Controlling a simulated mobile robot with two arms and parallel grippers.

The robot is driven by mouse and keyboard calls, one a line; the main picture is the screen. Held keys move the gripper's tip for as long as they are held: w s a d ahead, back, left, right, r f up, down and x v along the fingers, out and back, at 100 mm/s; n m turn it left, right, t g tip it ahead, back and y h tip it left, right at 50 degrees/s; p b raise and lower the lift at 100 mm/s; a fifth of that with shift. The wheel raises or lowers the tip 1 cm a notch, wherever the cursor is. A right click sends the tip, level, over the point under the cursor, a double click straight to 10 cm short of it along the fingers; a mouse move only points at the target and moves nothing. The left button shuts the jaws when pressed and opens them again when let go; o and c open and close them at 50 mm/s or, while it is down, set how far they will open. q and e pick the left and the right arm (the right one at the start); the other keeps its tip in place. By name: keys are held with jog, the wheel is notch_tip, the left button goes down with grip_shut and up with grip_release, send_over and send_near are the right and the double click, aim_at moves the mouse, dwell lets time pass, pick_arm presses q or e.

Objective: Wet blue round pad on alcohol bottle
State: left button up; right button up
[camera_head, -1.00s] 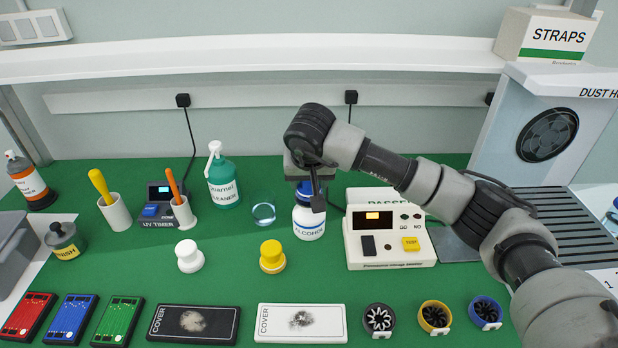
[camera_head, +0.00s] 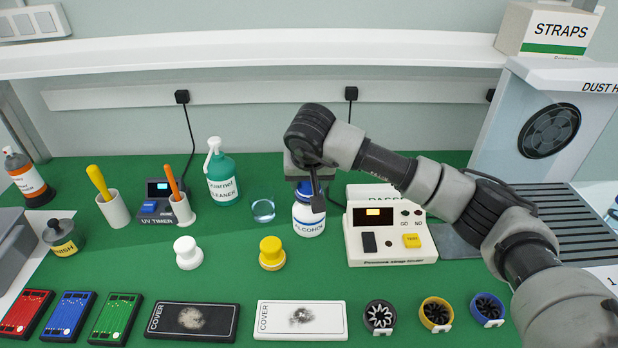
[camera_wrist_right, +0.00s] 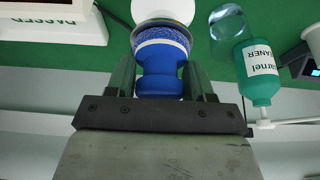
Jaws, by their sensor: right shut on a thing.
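The white alcohol bottle (camera_head: 308,222) stands upright on the green bench, its lettered label facing the front. My right gripper (camera_head: 313,192) is directly above it, pointing down. It is shut on the blue round pad (camera_wrist_right: 160,72), a blue knob with a broad, textured round face. In the head view the pad (camera_head: 304,188) shows partly behind the gripper, right at the bottle's top. In the right wrist view the pad overlaps the white bottle top; I cannot tell whether it presses on it. My left gripper is not in view.
A tester box (camera_head: 390,235) stands close right of the bottle. A glass dish (camera_head: 263,211) and a green cleaner bottle (camera_head: 222,180) stand left. White (camera_head: 188,253) and yellow (camera_head: 271,253) knobbed pads stand in front. Covers (camera_head: 300,321) lie along the front.

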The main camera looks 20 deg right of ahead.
jog(key=shift+f+b, duration=0.45)
jog(key=shift+f, duration=0.05)
dwell(1.5)
jog(key=shift+r, duration=0.1)
jog(key=shift+r+p, duration=1.85)
jog(key=shift+r, duration=1.65)
